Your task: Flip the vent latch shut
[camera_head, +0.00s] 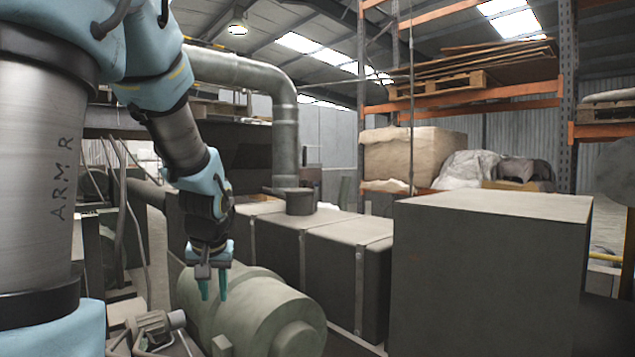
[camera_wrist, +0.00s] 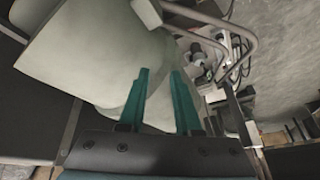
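I cannot make out a vent latch for certain in either view. My gripper (camera_head: 213,289) hangs fingers-down by the left part of a grey-green cylindrical tank (camera_head: 268,312) in the head view. Its two teal fingers are apart with nothing between them. In the wrist view the gripper (camera_wrist: 161,72) also shows open and empty, with the pale tank surface (camera_wrist: 85,50) beyond and to the left of the fingers. I cannot tell whether a fingertip touches the tank.
Small metal fittings (camera_head: 150,330) stand low at the left of the tank. A long dark duct box (camera_head: 335,260) lies behind it. A big grey box (camera_head: 490,270) fills the right. A thick pipe (camera_head: 285,140) rises behind the duct.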

